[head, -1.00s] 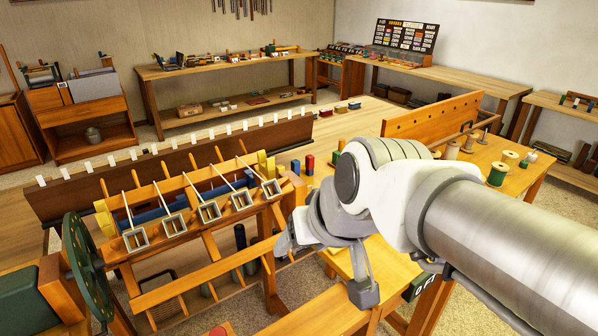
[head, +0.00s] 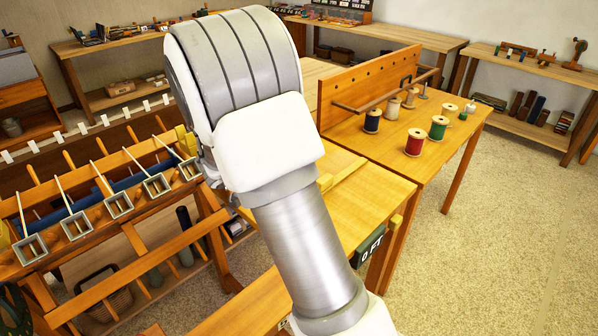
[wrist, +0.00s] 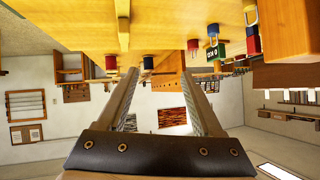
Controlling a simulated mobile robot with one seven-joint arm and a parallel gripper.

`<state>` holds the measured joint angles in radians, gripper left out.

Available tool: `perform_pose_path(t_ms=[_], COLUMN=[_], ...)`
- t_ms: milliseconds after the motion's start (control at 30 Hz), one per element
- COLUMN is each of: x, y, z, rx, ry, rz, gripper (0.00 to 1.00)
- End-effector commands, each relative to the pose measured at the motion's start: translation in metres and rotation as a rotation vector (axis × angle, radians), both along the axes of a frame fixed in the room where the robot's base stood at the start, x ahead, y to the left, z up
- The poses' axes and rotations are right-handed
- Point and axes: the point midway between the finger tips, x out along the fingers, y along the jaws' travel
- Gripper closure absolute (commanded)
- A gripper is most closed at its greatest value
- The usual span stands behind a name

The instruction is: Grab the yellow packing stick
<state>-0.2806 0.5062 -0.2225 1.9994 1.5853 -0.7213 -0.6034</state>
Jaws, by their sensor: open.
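A narrow yellow strip (head: 345,173), which looks like the yellow packing stick, lies on the light wooden table (head: 385,190), just right of my arm; its left part is hidden behind the arm. A yellow bar (wrist: 122,25) at the top of the wrist view may be the same stick; I cannot tell for sure. My gripper (wrist: 160,78) shows in the wrist view with its two fingers apart and nothing between them. The picture there is upside down, with the tabletop along the top. In the head view my arm hides the gripper.
Red (head: 415,142), green (head: 438,128) and blue (head: 372,120) spools stand on the table to the right, beside an upright wooden board (head: 365,85) with holes. A loom frame (head: 110,205) with square-ended sticks stands at the left. Carpet floor (head: 500,240) at the right is clear.

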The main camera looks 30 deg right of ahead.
Motion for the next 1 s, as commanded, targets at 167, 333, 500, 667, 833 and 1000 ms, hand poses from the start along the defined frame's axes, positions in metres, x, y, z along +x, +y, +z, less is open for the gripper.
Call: perform_pose_path(t_ms=[167, 333, 500, 667, 833, 1000], x=[-0.022, -0.029, -0.021, -0.011, -0.001, 0.004], y=[-0.019, -0.029, -0.055, -0.085, -0.111, -0.124], z=[-0.033, -0.045, -0.062, -0.079, -0.094, -0.1], rx=[-0.097, -0.129, -0.131, -0.13, -0.129, -0.127], ry=[0.085, 0.114, 0.116, 0.115, 0.114, 0.113], rz=[-0.158, -0.209, -0.215, -0.214, -0.211, -0.209], gripper=[0.32, 0.32, 0.32, 0.32, 0.32, 0.32])
